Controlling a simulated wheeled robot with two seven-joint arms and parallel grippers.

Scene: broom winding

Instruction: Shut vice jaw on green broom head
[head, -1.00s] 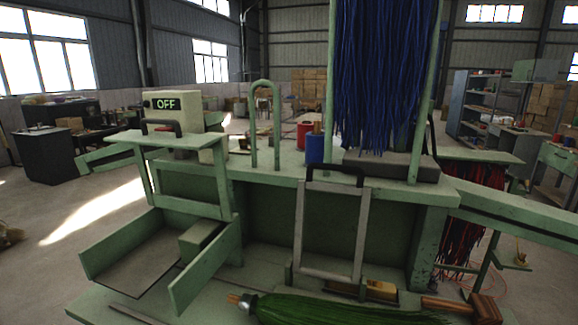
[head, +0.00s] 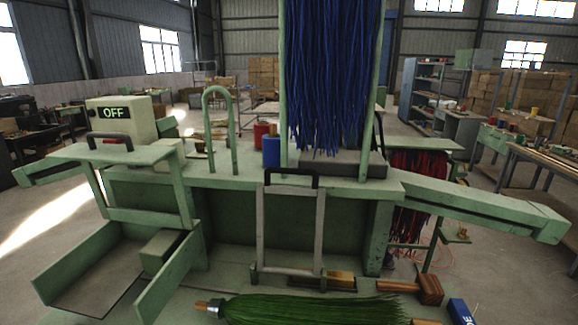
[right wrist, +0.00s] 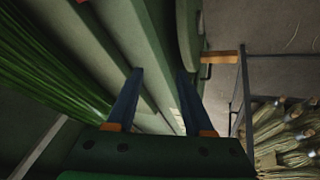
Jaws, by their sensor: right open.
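The green broom head (head: 310,309) lies on its side along the bottom of the head view, bristles spread to the right. Its green bristles also show at the left of the right wrist view (right wrist: 45,75). A grey frame with a black handle (head: 320,230) stands upright just behind it; I cannot tell whether this is the vice jaw. My right gripper (right wrist: 160,75) is open with nothing between its blue fingers. It is to the right of the bristles, apart from them, over green machine surfaces. My left gripper is not in view.
A green workbench (head: 235,180) carries a box reading OFF (head: 120,118) and hanging blue bristles (head: 335,70). A wooden-handled part (head: 430,290) lies at lower right, near a blue lettered piece (head: 461,312). A green tray (head: 95,280) is at left. Brooms (right wrist: 285,135) show in the wrist view.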

